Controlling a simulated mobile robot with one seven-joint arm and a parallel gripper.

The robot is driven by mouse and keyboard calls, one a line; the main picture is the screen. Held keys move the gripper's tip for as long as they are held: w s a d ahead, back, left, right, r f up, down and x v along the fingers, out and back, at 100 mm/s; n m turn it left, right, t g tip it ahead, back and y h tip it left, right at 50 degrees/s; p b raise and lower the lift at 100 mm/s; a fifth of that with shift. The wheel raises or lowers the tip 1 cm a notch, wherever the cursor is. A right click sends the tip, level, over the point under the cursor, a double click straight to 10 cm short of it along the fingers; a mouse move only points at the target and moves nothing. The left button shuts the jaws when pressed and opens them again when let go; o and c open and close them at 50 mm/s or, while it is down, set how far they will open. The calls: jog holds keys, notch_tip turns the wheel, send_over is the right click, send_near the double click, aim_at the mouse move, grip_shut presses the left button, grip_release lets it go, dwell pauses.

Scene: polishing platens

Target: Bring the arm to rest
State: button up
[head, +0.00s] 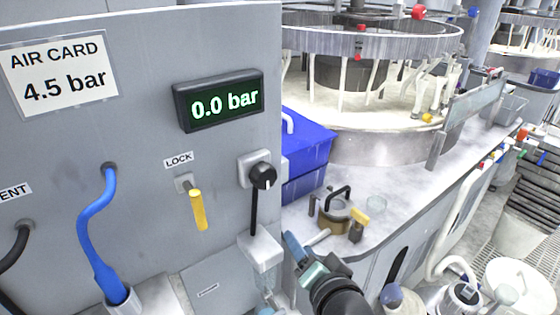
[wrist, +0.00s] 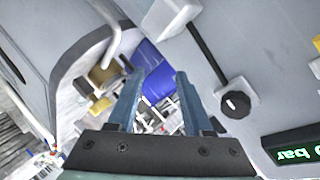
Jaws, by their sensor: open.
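My arm reaches in from the bottom of the head view. My gripper (head: 298,246) is beside the right edge of the grey panel (head: 150,40), low and near the worktop. In the wrist view my gripper (wrist: 160,76) has its two blue-grey fingers apart with nothing held between them. Past the fingertips are a blue box (wrist: 152,68) and the cluttered floor side. The black knob (wrist: 237,102) on the panel is right of the fingers, apart from them.
The panel carries a display (head: 219,102) reading 0.0 bar, a yellow lock handle (head: 198,209) and a blue hose (head: 86,230). A brass-coloured item with a black handle (head: 334,213) stands on the worktop (head: 400,205) near my gripper.

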notch_tip(320, 180, up, 27)
jog(key=s+a+n+t+h, duration=0.15)
jog(key=n+t, duration=0.25)
jog(key=t, duration=0.4)
jog(key=s+a+r+n+t+h, duration=0.1)
jog(key=s+r+t, duration=0.2)
jog(key=s+r, duration=0.3)
jog(key=s+a+r+n+t+h, duration=0.1)
jog(key=s+r+t, duration=0.2)
jog(key=r, duration=0.9)
jog(key=s, duration=0.3)
jog(key=shift+s+a+n, duration=0.15)
jog(key=shift+a+n, duration=0.15)
jog(key=shift+n, duration=0.1)
jog(key=shift+f, duration=0.1)
